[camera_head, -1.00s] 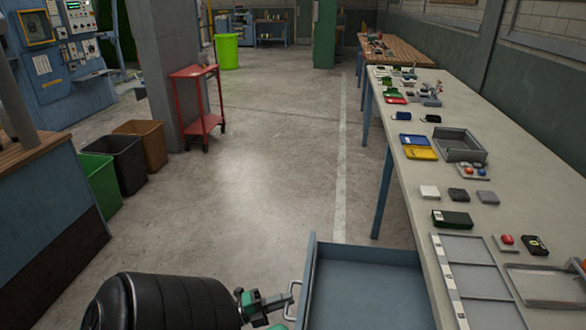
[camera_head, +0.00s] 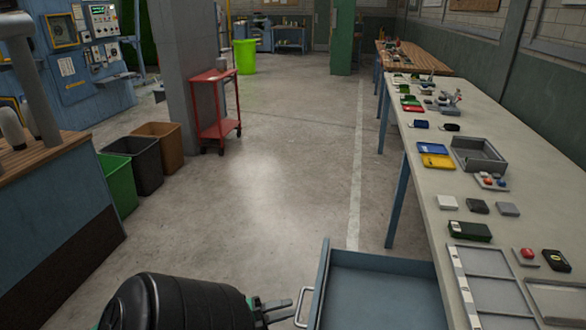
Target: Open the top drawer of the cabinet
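The top drawer (camera_head: 385,296) is a blue-grey open box at the bottom of the head view, pulled out from under the long workbench on the right. Its inside looks empty in the part that shows. Its metal bar handle (camera_head: 302,308) is on the left-facing front panel. My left gripper (camera_head: 288,310) is just left of the handle, its two fingers apart and pointing at it. The fingertips seem clear of the bar, with nothing between them. The cabinet body is out of the picture. My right gripper is not in view.
The workbench (camera_head: 475,180) carries trays, small boxes and parts. A red cart (camera_head: 215,110) stands by a grey pillar. Green, black and brown bins (camera_head: 158,147) line the left counter (camera_head: 60,200). The concrete floor (camera_head: 265,185) between is clear.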

